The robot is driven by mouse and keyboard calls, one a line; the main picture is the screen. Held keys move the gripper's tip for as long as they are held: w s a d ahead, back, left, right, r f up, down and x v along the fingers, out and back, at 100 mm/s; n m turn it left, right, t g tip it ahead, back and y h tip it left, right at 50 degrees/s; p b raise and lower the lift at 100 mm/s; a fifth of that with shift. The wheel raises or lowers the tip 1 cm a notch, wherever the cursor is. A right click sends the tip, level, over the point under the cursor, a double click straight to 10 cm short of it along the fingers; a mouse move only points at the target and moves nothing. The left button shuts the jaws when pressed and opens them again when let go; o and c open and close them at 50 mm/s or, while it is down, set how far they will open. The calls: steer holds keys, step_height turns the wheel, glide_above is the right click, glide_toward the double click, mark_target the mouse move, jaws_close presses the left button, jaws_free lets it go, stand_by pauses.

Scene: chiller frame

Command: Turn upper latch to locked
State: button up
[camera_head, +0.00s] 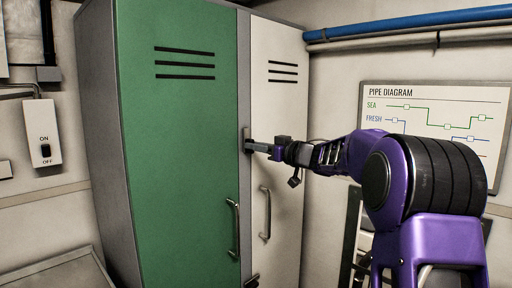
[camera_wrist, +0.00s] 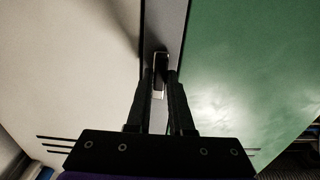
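The fingers hide part of the latch in both views.
A handle stands on the green door (camera_head: 234,228) and another on the cream door (camera_head: 265,212). A lower latch (camera_head: 252,281) shows at the bottom edge. A pipe diagram board (camera_head: 440,115) and blue pipe (camera_head: 410,22) are on the right wall.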

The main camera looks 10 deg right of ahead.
steer(key=shift+n, duration=0.4)
jaws_close()
steer(key=n+b, duration=0.1)
steer(key=n, duration=0.3)
steer(key=n+b, duration=0.1)
steer(key=n, duration=0.3)
steer(key=a+f+n+b, duration=0.1)
steer(key=n, duration=0.3)
steer(key=shift+s+n, duration=0.35)
steer(key=shift+n, duration=0.05)
steer(key=n+b, duration=0.2)
steer(key=n, duration=0.2)
steer(key=shift+f, duration=0.1)
steer(key=shift+n, duration=0.3)
steer(key=o, duration=0.8)
jaws_free()
